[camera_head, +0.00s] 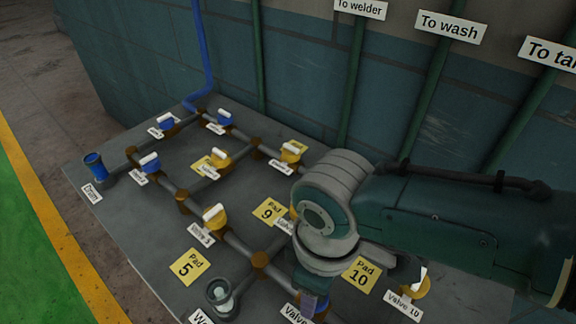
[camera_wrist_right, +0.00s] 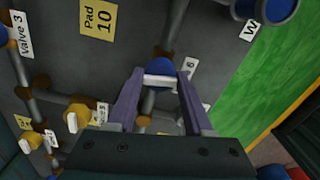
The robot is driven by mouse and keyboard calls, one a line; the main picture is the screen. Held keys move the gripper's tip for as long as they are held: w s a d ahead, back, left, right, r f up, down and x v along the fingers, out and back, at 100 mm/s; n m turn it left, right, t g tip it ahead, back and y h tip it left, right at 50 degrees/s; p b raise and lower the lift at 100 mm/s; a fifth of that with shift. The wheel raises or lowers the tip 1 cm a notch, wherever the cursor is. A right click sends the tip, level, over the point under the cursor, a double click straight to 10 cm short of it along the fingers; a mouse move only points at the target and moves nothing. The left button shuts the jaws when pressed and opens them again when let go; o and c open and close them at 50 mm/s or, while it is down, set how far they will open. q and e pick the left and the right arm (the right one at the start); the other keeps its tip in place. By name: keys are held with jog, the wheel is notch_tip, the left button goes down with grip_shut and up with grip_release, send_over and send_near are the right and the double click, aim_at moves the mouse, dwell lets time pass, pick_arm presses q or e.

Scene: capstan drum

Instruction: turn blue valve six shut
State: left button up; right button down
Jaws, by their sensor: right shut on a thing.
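The blue valve (camera_wrist_right: 158,68) sits on a pipe, and its white bar handle (camera_wrist_right: 160,82) lies crosswise to that pipe. A tag beside it (camera_wrist_right: 189,66) ends in 6. My right gripper (camera_wrist_right: 159,84) has its two purple fingers on either end of the handle, shut on it. In the head view the right arm comes in from the right, and the gripper (camera_head: 311,290) points down at the lower edge of the picture. It hides most of the blue valve (camera_head: 321,303) there; the tag beside it is cut off. My left gripper is in neither view.
Several yellow and blue valves with white handles stand on the pipes of the grey panel (camera_head: 150,235). Yellow valve 10 (camera_head: 416,287) is right of my gripper. An open cup-like fitting (camera_head: 221,296) is to its left. A wall with upright pipes (camera_head: 430,85) rises behind.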

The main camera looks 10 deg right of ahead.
jog(key=shift+m+p, duration=0.3)
jog(key=shift+m, duration=0.8)
jog(key=shift+c, duration=1.4)
grip_release()
jog(key=shift+r, duration=0.1)
jog(key=shift+r+p, duration=0.3)
jog(key=shift+r, duration=0.05)
notch_tip(320, 180, up, 9)
jog(key=p, duration=0.3)
